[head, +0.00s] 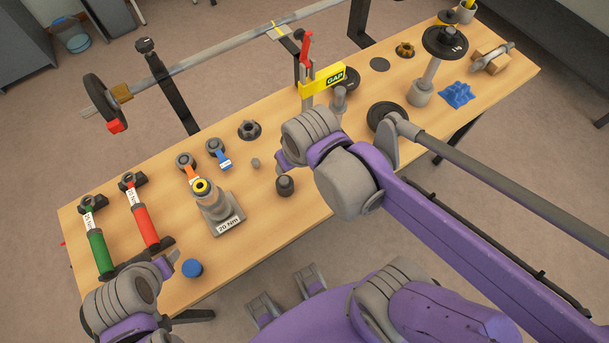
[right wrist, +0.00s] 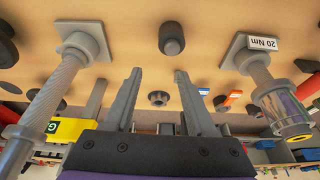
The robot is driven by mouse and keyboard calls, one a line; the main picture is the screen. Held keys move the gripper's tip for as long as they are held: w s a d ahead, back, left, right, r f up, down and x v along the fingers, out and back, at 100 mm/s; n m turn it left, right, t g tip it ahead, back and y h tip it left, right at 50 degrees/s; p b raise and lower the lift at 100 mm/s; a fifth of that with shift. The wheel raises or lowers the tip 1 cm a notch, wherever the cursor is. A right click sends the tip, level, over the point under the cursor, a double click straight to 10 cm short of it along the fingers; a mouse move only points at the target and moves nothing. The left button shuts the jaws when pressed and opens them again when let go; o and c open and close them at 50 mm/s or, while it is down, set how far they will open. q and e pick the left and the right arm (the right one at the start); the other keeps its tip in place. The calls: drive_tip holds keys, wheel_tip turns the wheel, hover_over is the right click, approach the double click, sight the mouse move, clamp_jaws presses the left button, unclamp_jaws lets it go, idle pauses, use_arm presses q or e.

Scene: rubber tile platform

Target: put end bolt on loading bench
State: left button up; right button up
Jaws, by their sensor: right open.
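The loading bench (head: 330,215) is a long wooden-topped table crossing the head view. A short dark cylinder with a knob-like top (head: 285,186), possibly the end bolt, stands on it; it also shows in the right wrist view (right wrist: 171,38).
A 20 Nm stand (head: 225,215), green (head: 97,245) and red-handled (head: 145,225) tools and a blue cap (head: 192,268) occupy the left. A yellow GAP gauge (head: 325,82), dark disc (head: 385,115) and weight post (head: 430,75) stand rightward. A barbell (head: 200,58) runs behind the bench.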

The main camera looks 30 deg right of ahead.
drive_tip(key=shift+t, duration=0.8)
drive_tip(key=s+f, duration=0.1)
drive_tip(key=s, duration=0.1)
drive_tip(key=s+d+f, duration=0.1)
drive_tip(key=s+f, duration=0.1)
drive_tip(key=shift+d, duration=0.2)
use_arm(q)
drive_tip(key=shift+w+r, duration=0.1)
use_arm(e)
drive_tip(key=shift+w, duration=0.1)
use_arm(q)
drive_tip(key=shift+w+r+p, duration=0.2)
drive_tip(key=shift+r+p, duration=0.25)
drive_tip(key=shift+r, duration=0.05)
drive_tip(key=shift+w+r+p, duration=0.2)
drive_tip(key=shift+r+p, duration=0.2)
drive_tip(key=shift+r, duration=0.05)
use_arm(e)
drive_tip(key=shift+w+r, duration=0.2)
drive_tip(key=shift+r, duration=0.3)
drive_tip(key=shift+w+r, duration=0.2)
drive_tip(key=shift+r, duration=0.3)
use_arm(q)
drive_tip(key=shift+s, duration=0.1)
use_arm(e)
drive_tip(key=shift+s, duration=0.1)
